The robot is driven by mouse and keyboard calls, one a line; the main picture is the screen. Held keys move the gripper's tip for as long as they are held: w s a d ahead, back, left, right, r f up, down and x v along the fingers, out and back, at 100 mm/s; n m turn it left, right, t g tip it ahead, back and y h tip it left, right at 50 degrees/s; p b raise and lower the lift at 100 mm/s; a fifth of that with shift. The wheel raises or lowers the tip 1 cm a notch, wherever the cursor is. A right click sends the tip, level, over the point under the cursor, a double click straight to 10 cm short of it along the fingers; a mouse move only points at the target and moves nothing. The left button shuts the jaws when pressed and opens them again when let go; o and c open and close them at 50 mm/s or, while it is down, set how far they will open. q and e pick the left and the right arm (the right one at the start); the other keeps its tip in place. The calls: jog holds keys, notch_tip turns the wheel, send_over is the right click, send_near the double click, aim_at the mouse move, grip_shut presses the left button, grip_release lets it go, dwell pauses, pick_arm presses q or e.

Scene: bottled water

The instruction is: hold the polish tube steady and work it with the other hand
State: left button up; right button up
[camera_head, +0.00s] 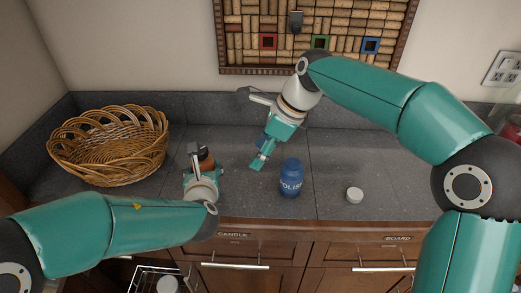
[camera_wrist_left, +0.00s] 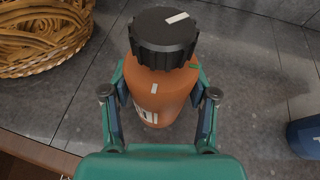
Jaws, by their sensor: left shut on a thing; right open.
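A blue bottle (camera_head: 291,178) lettered "POLISH" stands upright on the grey counter in the head view. Its blue side also shows at the right edge of the left wrist view (camera_wrist_left: 305,136). My left gripper (camera_head: 202,164) is shut on an orange bottle with a black ridged cap (camera_wrist_left: 158,88), not on the blue one. The cap has a white mark on top, and the bottle's label is mostly hidden. My right gripper (camera_head: 260,157) is open and empty, just left of and behind the blue bottle, apart from it.
A wicker basket (camera_head: 112,148) stands at the back left of the counter. A small white round cap (camera_head: 354,195) lies right of the blue bottle. A cork board (camera_head: 315,37) hangs on the wall behind. The counter's right part is mostly clear.

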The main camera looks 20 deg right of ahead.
dwell(0.4)
jog(key=n+t+y, duration=0.2)
jog(key=n+y, duration=0.1)
jog(key=y, duration=0.4)
send_near(205, 150)
jog(key=s+a, duration=0.3)
jog(key=w+d+m+t, duration=0.1)
jog(key=d+m+t, duration=0.15)
jog(key=d, duration=0.25)
jog(key=shift+m+g+y, duration=0.25)
jog(key=shift+m+y, duration=0.05)
jog(key=shift+m, duration=0.15)
jog(key=x, duration=1.2)
jog(key=shift+c, duration=0.2)
